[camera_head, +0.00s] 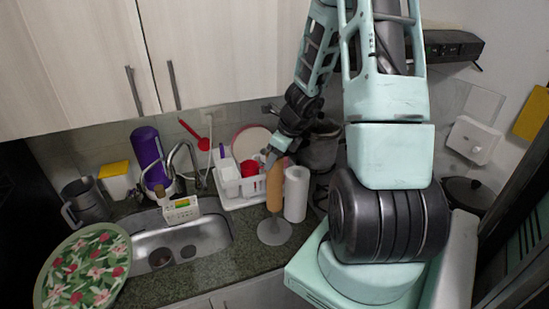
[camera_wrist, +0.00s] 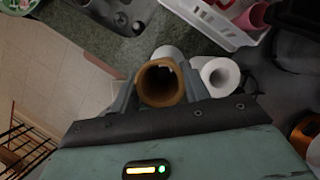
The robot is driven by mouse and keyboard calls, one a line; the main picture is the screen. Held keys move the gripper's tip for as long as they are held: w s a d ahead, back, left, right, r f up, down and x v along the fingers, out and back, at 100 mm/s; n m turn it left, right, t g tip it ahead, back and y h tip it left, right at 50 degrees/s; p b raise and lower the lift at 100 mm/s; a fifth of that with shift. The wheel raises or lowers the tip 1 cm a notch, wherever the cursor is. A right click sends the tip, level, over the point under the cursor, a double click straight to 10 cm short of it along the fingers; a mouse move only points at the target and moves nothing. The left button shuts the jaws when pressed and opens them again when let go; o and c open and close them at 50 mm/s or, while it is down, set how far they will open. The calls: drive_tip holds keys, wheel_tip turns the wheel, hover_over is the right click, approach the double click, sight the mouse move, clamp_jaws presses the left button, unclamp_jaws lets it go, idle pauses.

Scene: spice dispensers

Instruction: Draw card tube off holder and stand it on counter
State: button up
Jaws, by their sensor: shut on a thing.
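The brown card tube (camera_head: 274,188) is upright over the grey holder (camera_head: 273,234), which has a round base on the counter. A short stretch of the holder's post shows between the tube's lower end and the base, so the tube sits raised above the base. I cannot tell how much of the post is inside it. My gripper (camera_head: 277,157) is shut on the tube near its top. In the wrist view the tube's open round end (camera_wrist: 160,83) shows between my fingers (camera_wrist: 160,92).
A white paper roll (camera_head: 296,194) stands close to the tube's right. A white dish rack (camera_head: 240,190) is behind it. The sink (camera_head: 205,235) lies to the left, with a faucet and a small caddy (camera_head: 181,210). A floral plate (camera_head: 84,268) is at front left.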

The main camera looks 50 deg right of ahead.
wheel_tip(320, 180, up, 15)
idle(5.9)
drive_tip(key=shift+r, duration=1.85)
